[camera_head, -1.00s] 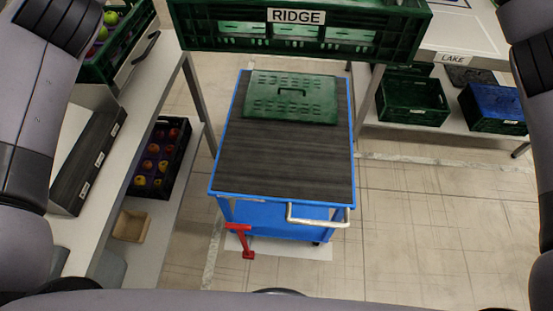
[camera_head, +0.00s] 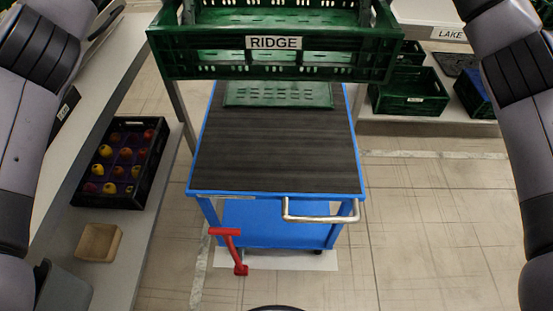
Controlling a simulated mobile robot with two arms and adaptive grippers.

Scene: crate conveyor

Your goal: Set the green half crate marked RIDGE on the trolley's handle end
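The green half crate marked RIDGE (camera_head: 200,62) hangs in the air at the top of the view, above the far part of the trolley. Its label faces me and it looks level and empty. My arms come in along the left and right edges. Both grippers are outside the picture, so their hold on the crate does not show. The blue trolley (camera_head: 193,170) has a dark ribbed top, and its metal handle (camera_head: 320,217) is at the near end. A green folded or lidded crate (camera_head: 275,95) lies on the trolley's far end, partly hidden behind the RIDGE crate.
A shelf (camera_head: 150,235) at the left holds a black crate of fruit (camera_head: 115,165) and a small wooden box (camera_head: 99,242). A table marked LAKE at the right has green crates (camera_head: 410,97) and a blue one below. A red pedal (camera_head: 232,250) sticks out near the trolley's front.

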